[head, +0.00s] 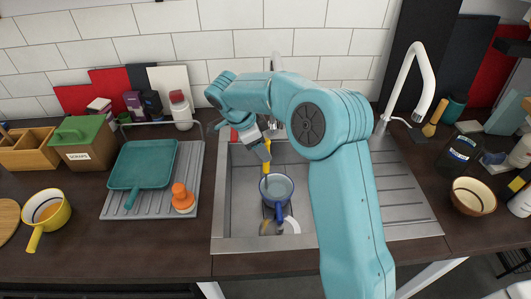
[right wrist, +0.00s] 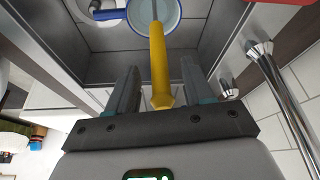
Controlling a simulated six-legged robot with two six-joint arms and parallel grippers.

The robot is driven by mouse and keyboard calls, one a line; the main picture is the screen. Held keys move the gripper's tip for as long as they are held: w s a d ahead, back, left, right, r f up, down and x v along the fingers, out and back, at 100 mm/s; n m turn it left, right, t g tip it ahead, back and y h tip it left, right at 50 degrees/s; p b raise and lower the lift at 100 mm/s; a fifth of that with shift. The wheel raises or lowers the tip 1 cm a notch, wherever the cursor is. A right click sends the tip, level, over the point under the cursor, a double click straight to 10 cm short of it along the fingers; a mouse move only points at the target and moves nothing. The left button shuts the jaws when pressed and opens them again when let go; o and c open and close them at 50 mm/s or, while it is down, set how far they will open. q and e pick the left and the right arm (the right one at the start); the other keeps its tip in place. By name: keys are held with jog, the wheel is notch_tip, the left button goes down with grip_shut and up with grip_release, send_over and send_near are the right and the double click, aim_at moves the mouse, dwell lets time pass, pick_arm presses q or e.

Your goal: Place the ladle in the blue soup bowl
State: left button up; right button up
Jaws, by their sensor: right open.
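The blue soup bowl (head: 278,186) stands in the sink, its dark blue handle toward the front. It also shows at the top of the right wrist view (right wrist: 185,32). The ladle's yellow handle (head: 267,167) rises at the bowl's back left; in the right wrist view the handle (right wrist: 158,60) runs from over the bowl to between my fingers. Whether the ladle's head rests on the bowl's bottom is unclear. My right gripper (head: 264,151) is open above the sink, its fingers either side of the handle with gaps. My left gripper is out of view.
The steel sink (head: 236,215) surrounds the bowl, with a white faucet (head: 422,85) at right. A white round item (head: 291,224) lies in the sink near the bowl. A teal pan (head: 145,163) and orange item (head: 182,197) sit on the left drying mat.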

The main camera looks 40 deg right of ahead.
jog(key=v, duration=0.8)
jog(key=shift+r, duration=0.35)
jog(key=shift+a, duration=0.15)
